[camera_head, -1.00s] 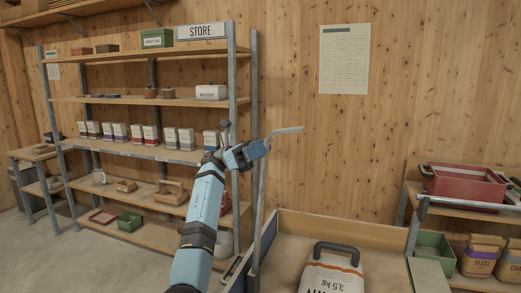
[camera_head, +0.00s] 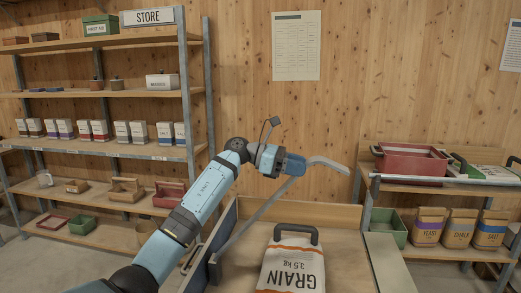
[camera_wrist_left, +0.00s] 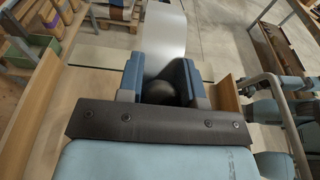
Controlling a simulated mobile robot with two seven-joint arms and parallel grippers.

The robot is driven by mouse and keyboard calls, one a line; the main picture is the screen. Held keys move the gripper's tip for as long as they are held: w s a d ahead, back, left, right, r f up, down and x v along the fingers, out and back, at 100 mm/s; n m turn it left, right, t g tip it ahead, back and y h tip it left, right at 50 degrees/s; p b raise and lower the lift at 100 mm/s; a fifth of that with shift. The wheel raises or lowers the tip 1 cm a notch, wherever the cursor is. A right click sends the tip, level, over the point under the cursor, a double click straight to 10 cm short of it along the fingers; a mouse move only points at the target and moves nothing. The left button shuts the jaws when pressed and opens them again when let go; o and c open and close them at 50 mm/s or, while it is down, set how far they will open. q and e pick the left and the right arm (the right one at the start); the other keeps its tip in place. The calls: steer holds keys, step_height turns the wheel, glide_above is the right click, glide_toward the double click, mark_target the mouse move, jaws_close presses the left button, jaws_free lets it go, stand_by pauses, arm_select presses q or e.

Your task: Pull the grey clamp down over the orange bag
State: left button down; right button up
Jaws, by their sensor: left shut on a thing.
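The grey clamp (camera_head: 254,219) is a long bar rising from a pivot at the left side of a wooden bin. It leans to the right, with its curved upper end (camera_head: 328,165) above and apart from the bag. The bag (camera_head: 292,268) is white with orange bands, reads GRAIN 3.5 kg, and lies in the bin. My left gripper (camera_head: 295,164) is shut on the clamp near its upper end. In the left wrist view the blue fingers (camera_wrist_left: 160,82) close around a dark rounded part, with a pale grey plate (camera_wrist_left: 165,40) beyond. My right gripper is not in view.
The wooden bin (camera_head: 320,214) has raised walls around the bag. A dark grey handle (camera_head: 300,231) stands at the bag's upper end. Store shelves fill the left. Air above the bag is clear.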

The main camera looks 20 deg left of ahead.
arm_select(q)
steer(key=w+d+f+g+y+b, duration=0.25)
steer(key=d+f+y, duration=0.25)
steer(key=d+f, duration=0.95)
step_height(320, 180, down, 19)
steer(key=w+d+y+b, duration=0.1)
steer(key=d+y+b, duration=0.1)
steer(key=y+b, duration=0.3)
steer(key=shift+w+d+r+b, duration=0.15)
steer(key=shift+w+r+b, duration=0.05)
steer(key=shift+b, duration=0.1)
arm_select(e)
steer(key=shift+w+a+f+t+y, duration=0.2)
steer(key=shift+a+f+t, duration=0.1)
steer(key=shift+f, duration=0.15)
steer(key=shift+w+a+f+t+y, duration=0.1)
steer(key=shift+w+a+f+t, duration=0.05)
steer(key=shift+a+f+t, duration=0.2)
arm_select(q)
steer(key=shift+f, duration=0.1)
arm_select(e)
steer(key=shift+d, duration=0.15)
arm_select(q)
steer(key=c, duration=0.9)
jaws_free()
steer(key=shift+f, duration=0.1)
steer(key=shift+o, duration=0.5)
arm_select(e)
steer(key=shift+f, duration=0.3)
